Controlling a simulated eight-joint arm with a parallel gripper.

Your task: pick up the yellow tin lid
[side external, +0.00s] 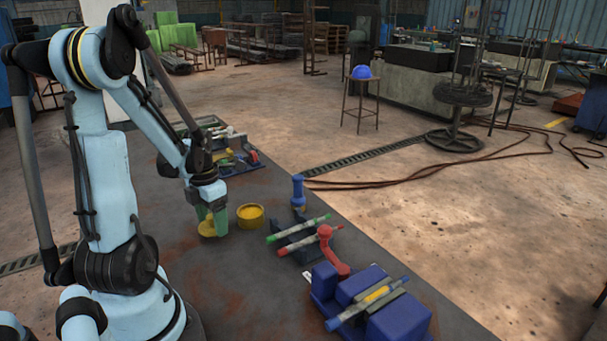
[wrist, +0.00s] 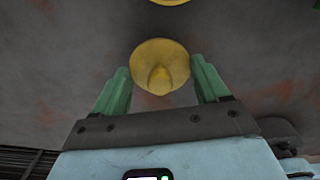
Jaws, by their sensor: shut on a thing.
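The yellow tin lid (side external: 207,229) is a round disc with a raised knob at its centre. In the side view it is right under the green fingers of my gripper (side external: 211,222). In the wrist view the lid (wrist: 160,54) sits between the two fingertips of my gripper (wrist: 161,75), its knob pointing toward the palm. My gripper is shut on the lid. I cannot tell whether the lid touches the table or is slightly above it. The open yellow tin (side external: 250,215) stands just to the right; its edge shows at the top of the wrist view.
On the dark table (side external: 230,285), a blue post (side external: 298,192), a rack with green-ended and red-ended rods (side external: 300,230), a red handle (side external: 333,254) and a blue clamp block (side external: 375,305) stand to the right. A tray of tools (side external: 240,158) lies behind my gripper. The table's front middle is clear.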

